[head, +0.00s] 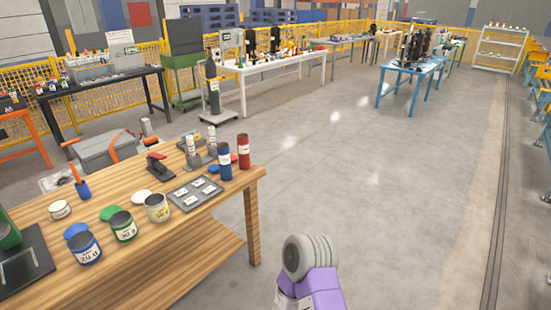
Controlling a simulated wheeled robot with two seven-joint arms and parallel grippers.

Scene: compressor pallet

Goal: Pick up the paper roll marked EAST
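No word EAST can be read anywhere in the head view. Near the right end of the wooden table (130,225), a blue cylinder (225,162) and a red cylinder (243,151) stand upright side by side, each with a small pale label too small to read. Two slimmer white-and-grey upright pieces (191,147) stand to their left. I cannot tell which of these, if any, is the paper roll. Neither of my grippers is in view. Only a purple and grey link of my own arm shows at the bottom middle, apart from the table.
On the wooden table are a grey tray (195,192) with white labels, open blue (84,247), green (122,226) and white (157,208) cans, and a dark stapler-like tool (157,164). The floor right of the table is clear. Other workbenches (270,65) stand farther back.

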